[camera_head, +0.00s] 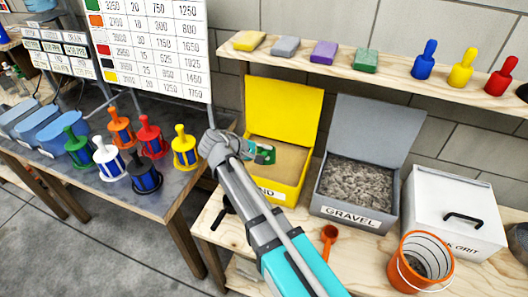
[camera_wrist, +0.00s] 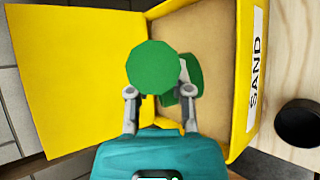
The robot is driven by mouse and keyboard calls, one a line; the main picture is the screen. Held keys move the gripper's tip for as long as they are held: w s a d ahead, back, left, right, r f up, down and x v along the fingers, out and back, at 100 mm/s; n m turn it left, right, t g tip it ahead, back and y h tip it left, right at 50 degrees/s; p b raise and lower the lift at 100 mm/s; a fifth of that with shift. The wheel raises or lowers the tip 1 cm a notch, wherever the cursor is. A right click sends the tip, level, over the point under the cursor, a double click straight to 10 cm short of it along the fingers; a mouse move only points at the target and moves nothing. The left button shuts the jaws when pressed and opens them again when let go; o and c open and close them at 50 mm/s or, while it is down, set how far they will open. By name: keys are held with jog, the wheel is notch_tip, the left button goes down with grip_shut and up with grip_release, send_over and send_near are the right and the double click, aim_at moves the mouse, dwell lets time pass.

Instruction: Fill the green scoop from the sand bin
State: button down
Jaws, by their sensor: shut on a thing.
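The yellow sand bin (camera_head: 293,187) stands on the wooden bench with its lid open, and light brown sand fills it. It also shows in the wrist view (camera_wrist: 244,85), with the SAND label on its right wall. My gripper (camera_wrist: 156,95) is over the bin, shut on the green scoop (camera_wrist: 152,67). The scoop's round green end hides much of the rest of it. In the head view the scoop (camera_head: 265,154) is small beside my wrist, over the sand. I cannot tell whether it touches the sand or holds any.
A grey gravel bin (camera_head: 352,217), also open, stands just right of the sand bin. Several coloured filter-like pieces stand on the left table (camera_head: 80,190).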

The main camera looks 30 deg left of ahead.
aim_at(269, 161)
jog(key=shift+w+a+f+b, duration=0.1)
jog(key=shift+w+f+b, duration=0.65)
jog(key=shift+f+b, duration=0.65)
jog(key=shift+w+a+f+b, duration=0.1)
jog(key=shift+w+f+b, duration=0.7)
jog(key=shift+f+b, duration=0.6)
jog(key=shift+w+a+f+b, duration=0.1)
jog(key=shift+w+f+b, duration=0.65)
jog(key=shift+f+b, duration=0.65)
jog(key=shift+s+d+r+p, duration=0.1)
jog(key=shift+s+r+p, duration=0.65)
jog(key=shift+r+p, duration=0.85)
jog(key=shift+s+d+r+p, duration=0.15)
jog(key=shift+s+r+p, duration=0.65)
jog(key=shift+r+p, duration=0.8)
jog(key=shift+s+d+r+p, duration=0.1)
jog(key=shift+s+r+p, duration=0.65)
jog(key=shift+r+p, duration=0.85)
